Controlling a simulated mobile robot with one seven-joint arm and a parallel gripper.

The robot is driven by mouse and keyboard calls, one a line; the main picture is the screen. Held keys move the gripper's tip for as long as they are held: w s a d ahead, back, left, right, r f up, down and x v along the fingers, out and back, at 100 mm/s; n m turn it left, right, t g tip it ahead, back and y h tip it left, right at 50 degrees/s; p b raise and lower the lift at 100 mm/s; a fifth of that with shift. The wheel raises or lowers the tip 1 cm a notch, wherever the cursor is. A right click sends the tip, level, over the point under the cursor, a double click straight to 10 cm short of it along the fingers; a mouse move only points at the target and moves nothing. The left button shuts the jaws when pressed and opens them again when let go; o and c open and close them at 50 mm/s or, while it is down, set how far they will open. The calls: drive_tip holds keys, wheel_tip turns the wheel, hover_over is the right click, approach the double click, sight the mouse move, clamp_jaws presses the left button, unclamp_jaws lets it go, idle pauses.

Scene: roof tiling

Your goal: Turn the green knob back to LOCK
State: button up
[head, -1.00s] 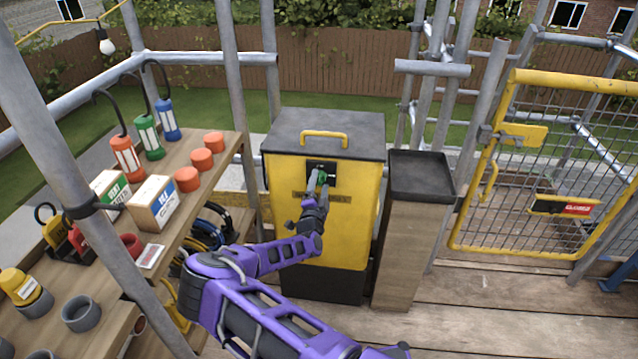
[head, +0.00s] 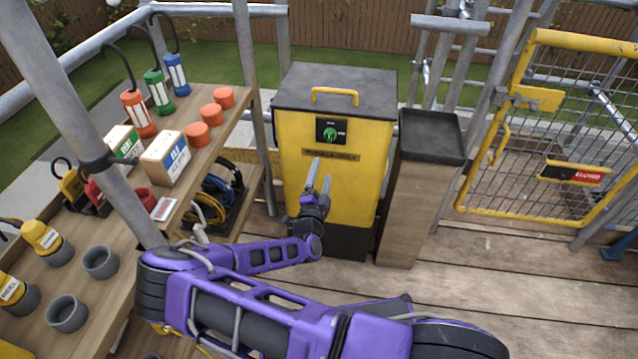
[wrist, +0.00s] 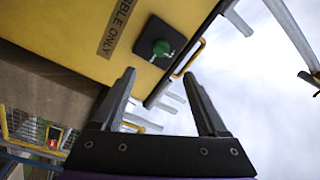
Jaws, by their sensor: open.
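The green knob (head: 330,134) sits on a black plate on the front of the yellow box (head: 290,135) with a dark lid. In the wrist view the green knob (wrist: 162,48) shows beyond my fingers, with white marks beside it that are too small to read. My gripper (head: 321,174) is in front of the yellow box, below the knob and apart from it. In the wrist view my gripper (wrist: 160,85) has its two fingers spread with nothing between them.
A narrow wooden stand with a black tray (head: 432,155) is right of the box. A wooden shelf (head: 205,155) with lamps, orange pieces and cartons is at the left. A yellow mesh gate (head: 540,130) with a red sign is at the right. Plank floor in front is clear.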

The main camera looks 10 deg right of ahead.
drive_tip(key=v, duration=0.3)
drive_tip(key=shift+s+a, duration=0.1)
drive_tip(key=shift+s, duration=0.25)
